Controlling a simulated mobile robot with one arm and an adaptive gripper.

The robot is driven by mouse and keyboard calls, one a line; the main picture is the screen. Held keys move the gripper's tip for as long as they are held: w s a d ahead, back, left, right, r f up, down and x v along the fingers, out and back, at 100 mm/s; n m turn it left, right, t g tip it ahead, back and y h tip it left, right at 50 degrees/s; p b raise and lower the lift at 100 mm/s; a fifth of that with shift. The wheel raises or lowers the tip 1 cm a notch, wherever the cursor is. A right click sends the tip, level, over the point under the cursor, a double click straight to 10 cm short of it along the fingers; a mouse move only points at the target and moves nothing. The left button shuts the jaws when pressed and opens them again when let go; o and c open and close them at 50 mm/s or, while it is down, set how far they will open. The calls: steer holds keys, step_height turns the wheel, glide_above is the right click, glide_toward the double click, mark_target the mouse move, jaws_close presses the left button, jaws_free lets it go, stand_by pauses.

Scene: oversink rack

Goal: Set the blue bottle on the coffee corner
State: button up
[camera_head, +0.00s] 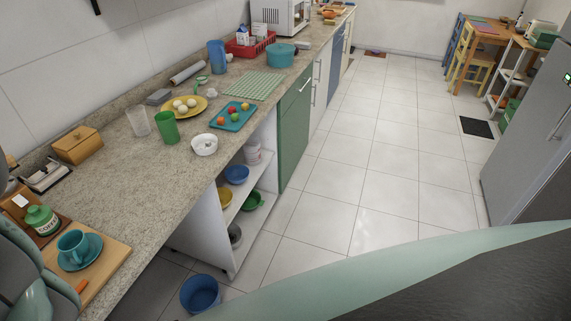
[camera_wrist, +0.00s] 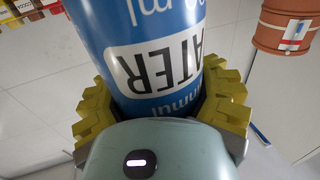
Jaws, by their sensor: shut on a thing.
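The blue bottle (camera_wrist: 165,55) has a white label band with dark lettering reading "ATER", upside down in the wrist view. My gripper (camera_wrist: 160,108) is shut on it, with yellow ridged fingers on both sides; the bottle's ends are out of frame. The gripper and held bottle are not visible in the head view.
A wooden box (camera_head: 78,145) stands behind the board on the speckled counter (camera_head: 150,190). Farther along are a clear glass (camera_head: 138,122), green cup (camera_head: 167,127), white bowl (camera_head: 204,145), yellow plate and teal tray. A blue bin (camera_head: 200,294) stands on the floor by the open shelves.

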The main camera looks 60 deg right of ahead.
steer(key=shift+s+f, duration=0.1)
steer(key=shift+f, duration=1.25)
steer(key=shift+f, duration=0.15)
steer(key=o, duration=1.5)
